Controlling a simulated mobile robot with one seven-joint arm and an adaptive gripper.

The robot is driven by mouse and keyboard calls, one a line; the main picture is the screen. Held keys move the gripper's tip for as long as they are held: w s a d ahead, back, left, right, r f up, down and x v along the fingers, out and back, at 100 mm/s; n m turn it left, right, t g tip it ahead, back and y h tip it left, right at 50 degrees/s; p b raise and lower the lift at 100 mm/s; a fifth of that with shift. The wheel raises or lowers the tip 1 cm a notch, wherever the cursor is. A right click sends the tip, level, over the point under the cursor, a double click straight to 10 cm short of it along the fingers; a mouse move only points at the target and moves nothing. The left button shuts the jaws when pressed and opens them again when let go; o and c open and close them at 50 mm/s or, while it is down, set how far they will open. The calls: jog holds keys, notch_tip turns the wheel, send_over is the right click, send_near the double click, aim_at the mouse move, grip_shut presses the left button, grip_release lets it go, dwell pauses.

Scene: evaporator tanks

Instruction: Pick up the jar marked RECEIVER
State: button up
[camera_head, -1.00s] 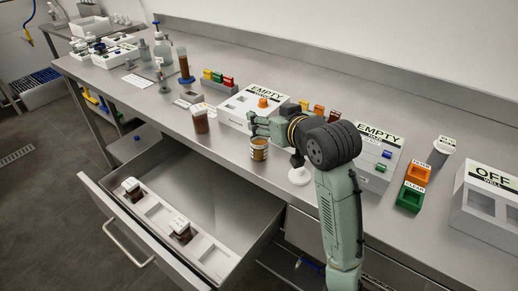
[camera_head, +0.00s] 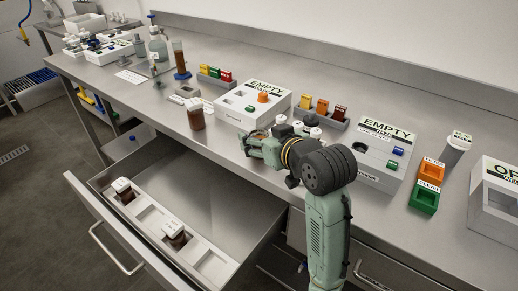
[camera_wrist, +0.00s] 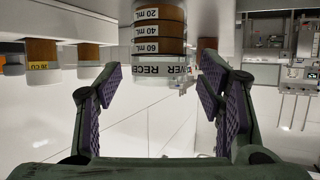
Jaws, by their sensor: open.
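The jar marked RECEIVER (camera_wrist: 159,40) stands in the upper middle of the wrist view. It has a brownish-orange body with dark bands, volume marks and a white label band lettered partly "RECE". My gripper (camera_wrist: 160,72) is open, with one finger on each side of the jar's picture. I cannot tell how far the jar lies between the fingers or whether they touch it. In the head view my gripper (camera_head: 254,147) is low over the front of the steel bench, and the jar is hidden there by the gripper.
A brown jar with a white lid (camera_head: 196,115) stands left of my gripper. A white block marked EMPTY (camera_head: 237,116) is behind, and another EMPTY block (camera_head: 370,170) is to the right. The open drawer (camera_head: 200,195) below holds two jars in a white rack (camera_head: 151,212).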

jog(key=shift+x, duration=1)
jog(key=c, duration=1.4)
